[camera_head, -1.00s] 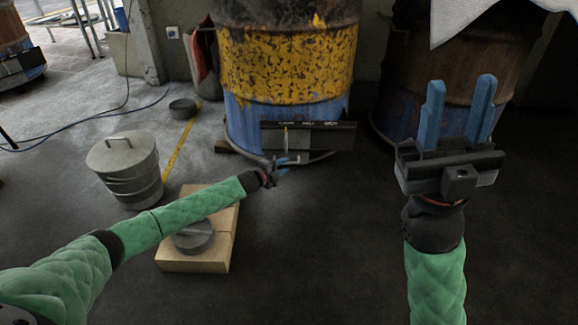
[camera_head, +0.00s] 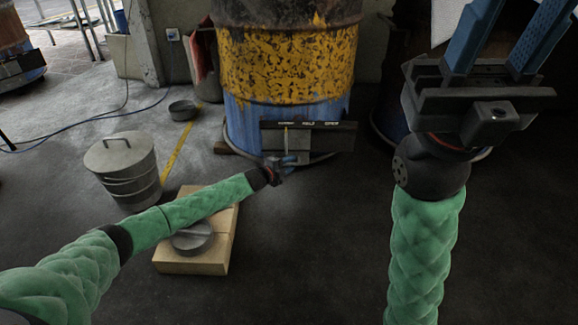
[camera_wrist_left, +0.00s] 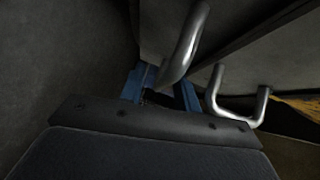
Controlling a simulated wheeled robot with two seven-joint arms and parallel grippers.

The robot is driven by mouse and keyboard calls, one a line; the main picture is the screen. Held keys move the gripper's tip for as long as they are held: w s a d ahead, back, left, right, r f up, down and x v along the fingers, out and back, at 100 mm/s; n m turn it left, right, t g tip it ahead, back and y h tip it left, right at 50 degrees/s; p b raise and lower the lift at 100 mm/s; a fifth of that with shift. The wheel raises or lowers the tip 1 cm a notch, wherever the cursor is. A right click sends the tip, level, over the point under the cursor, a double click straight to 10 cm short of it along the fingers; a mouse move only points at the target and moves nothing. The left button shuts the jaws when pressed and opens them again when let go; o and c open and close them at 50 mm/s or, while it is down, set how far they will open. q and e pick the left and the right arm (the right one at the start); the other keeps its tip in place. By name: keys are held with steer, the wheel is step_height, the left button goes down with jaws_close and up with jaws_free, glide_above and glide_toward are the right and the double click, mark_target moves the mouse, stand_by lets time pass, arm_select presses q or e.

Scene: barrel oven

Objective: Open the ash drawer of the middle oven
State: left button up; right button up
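The middle oven is a barrel (camera_head: 285,65), yellow above and blue below, with a dark front panel (camera_head: 335,138) low on it. My left gripper (camera_head: 287,162) is at the barrel's foot, just below that panel. In the left wrist view, my left gripper's blue fingers (camera_wrist_left: 162,90) stand apart. The lower end of a bent metal handle (camera_wrist_left: 188,45) shows between them; I cannot tell whether they touch it. A second metal handle (camera_wrist_left: 238,112) is to the right, clear of the fingers. My right gripper (camera_head: 500,35) is raised, open and empty. The ash drawer's outline is too dark to make out.
A lidded metal bucket (camera_head: 128,170) stands at left. A pale block (camera_head: 190,262) with a round grey lid (camera_head: 193,238) lies beneath my left forearm. A dark round pan (camera_head: 183,110) is farther back. The dark floor at centre front is clear.

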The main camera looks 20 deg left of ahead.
arm_select(q)
steer(key=shift+c, duration=0.4)
jaws_close()
steer(key=shift+s, duration=0.15)
